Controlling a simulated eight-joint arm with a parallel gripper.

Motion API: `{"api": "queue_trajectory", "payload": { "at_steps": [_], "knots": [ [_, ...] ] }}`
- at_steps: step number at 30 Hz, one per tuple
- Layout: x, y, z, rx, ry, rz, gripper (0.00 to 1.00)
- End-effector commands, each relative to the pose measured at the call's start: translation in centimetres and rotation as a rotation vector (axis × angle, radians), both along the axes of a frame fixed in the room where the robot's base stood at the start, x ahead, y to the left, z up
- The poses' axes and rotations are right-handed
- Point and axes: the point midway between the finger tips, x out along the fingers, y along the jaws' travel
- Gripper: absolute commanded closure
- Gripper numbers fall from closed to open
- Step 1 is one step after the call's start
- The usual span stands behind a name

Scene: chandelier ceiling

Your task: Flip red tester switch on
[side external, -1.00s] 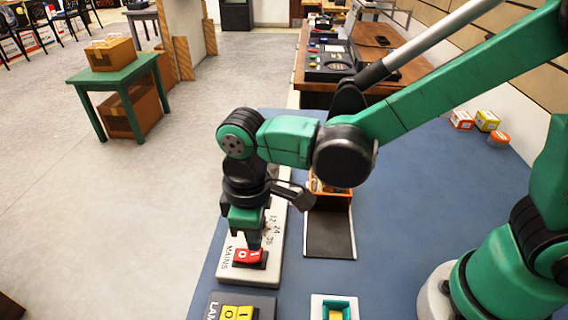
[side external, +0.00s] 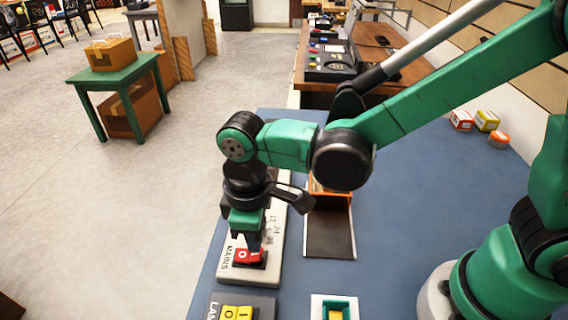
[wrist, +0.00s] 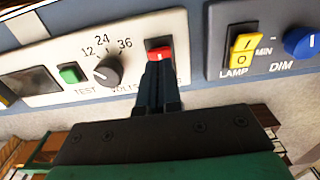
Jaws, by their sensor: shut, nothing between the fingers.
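The red switch (side external: 249,256) sits on the white tester panel (side external: 264,275) marked MAINS. It also shows in the wrist view (wrist: 159,54), partly covered by my fingers. In the wrist view the panel also bears a dark knob (wrist: 108,71) with 12, 24 and 36 marks and a green button (wrist: 70,74).
A yellow LAMP switch (side external: 237,313) sits on a grey panel nearest the camera, with a blue DIM knob (wrist: 300,42) beside it. A small white-and-teal box (side external: 334,308) and a dark tray (side external: 329,232) lie to the right. The blue bench (side external: 400,220) is clear towards my base.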

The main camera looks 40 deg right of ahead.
Motion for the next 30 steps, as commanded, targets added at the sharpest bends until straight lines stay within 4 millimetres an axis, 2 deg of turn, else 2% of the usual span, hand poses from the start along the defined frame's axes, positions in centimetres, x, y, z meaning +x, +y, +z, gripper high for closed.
{"api": "queue_trajectory", "payload": {
  "at_steps": [30],
  "knots": [
    [0.0, 0.0, -1.5, 0.000, 0.000, 0.000, 1.00]
  ]
}}
